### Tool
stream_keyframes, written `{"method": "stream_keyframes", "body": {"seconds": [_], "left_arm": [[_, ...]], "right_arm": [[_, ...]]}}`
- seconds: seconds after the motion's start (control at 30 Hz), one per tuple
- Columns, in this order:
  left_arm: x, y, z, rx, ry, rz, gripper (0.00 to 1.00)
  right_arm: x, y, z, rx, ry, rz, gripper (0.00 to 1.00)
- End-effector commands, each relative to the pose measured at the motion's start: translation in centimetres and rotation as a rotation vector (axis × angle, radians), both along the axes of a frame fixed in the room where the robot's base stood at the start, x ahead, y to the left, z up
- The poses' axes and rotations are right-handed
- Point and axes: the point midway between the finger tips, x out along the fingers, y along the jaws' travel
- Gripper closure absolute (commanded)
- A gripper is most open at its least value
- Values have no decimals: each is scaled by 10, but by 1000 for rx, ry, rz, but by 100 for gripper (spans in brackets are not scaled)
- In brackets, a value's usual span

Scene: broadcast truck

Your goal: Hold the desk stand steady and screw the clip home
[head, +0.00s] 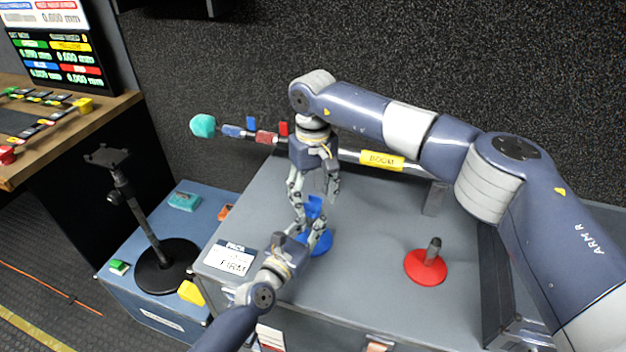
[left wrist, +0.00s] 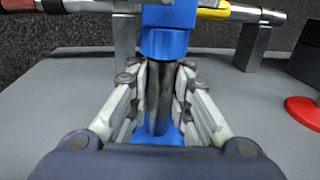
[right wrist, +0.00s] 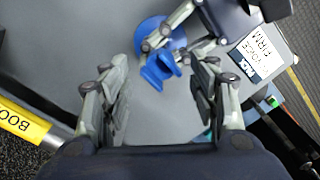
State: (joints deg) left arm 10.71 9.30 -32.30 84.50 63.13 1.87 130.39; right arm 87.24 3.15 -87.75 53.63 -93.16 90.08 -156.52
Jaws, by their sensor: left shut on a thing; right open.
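The blue desk stand (head: 322,243) stands on the grey case top, with a round blue base and a dark stem (left wrist: 158,100). The blue clip (head: 313,208) sits at the top of the stem; its collar (left wrist: 164,42) meets the stem. Whether it is fully seated I cannot tell. My left gripper (head: 316,228) is shut on the stem, below the clip. My right gripper (head: 315,196) is open above the clip, pointing down. In the right wrist view the clip (right wrist: 160,70) shows between and beyond its open fingers, apart from them.
A red-based stand (head: 425,266) is to the right. A boom pole (head: 350,157) with a teal windscreen (head: 203,126) runs along the back. A taller black stand (head: 165,266) stands on a lower blue case at left. The case top's middle is clear.

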Motion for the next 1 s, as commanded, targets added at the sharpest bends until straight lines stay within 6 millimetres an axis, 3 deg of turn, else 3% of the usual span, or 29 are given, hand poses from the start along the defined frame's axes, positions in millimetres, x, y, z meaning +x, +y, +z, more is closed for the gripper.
{"method": "stream_keyframes", "body": {"seconds": [0.2, 0.57, 0.6, 0.8, 1.0], "left_arm": [[0, 0, 0, 1, 0, 0, 100], [0, 0, 0, 0, 0, 0, 100], [0, 0, 0, 0, 0, 0, 100], [0, 0, 0, 0, 0, 0, 100], [0, 0, 0, 0, 0, 0, 100]], "right_arm": [[0, 1, -25, 1, 0, 1, 45], [0, 1, -31, 0, -1, 1, 45], [0, 1, -31, 0, -1, 1, 47], [0, 1, -31, 0, -1, 1, 93], [0, 0, -31, 0, -1, 0, 97]]}}
